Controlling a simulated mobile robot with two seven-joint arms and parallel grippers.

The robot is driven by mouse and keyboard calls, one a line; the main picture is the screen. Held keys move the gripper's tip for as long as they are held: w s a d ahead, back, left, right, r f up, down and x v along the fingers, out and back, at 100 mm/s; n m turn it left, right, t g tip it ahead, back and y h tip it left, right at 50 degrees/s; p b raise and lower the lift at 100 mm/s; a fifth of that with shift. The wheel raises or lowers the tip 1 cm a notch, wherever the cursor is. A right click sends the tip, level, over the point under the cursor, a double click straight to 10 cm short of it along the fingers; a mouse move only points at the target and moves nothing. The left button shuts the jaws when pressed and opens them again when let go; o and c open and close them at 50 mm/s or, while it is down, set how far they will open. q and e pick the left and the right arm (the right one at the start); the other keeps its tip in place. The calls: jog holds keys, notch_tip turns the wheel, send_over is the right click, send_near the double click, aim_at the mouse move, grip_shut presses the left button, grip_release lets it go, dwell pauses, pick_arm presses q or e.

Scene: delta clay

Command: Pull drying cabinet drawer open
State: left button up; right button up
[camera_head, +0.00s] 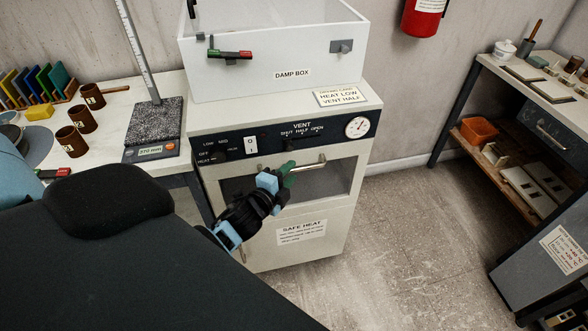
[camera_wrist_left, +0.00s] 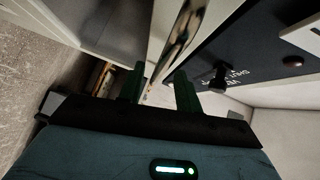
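The white drying cabinet (camera_head: 317,222) stands in the middle of the head view. It has a dark control panel on top and a dark window in its front. A bar handle (camera_head: 308,165) runs across above the window, and the front looks closed. My left gripper (camera_head: 284,173) is at the left part of this handle. In the left wrist view, the green fingers (camera_wrist_left: 159,80) are apart, with the metal bar (camera_wrist_left: 179,40) running between or just beyond them. Contact with the bar cannot be told. My right gripper is not in view.
A white damp box (camera_head: 265,70) sits on top of the cabinet. A bench on the left holds a scale (camera_head: 152,150), brown cups (camera_head: 80,118) and colored tiles. A shelf unit (camera_head: 520,110) stands at the right. The floor (camera_head: 400,230) in front and to the right is clear.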

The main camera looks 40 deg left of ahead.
pick_arm(q)
jog(key=shift+w+f, duration=0.2)
jog(key=shift+w, duration=1.2)
grip_shut()
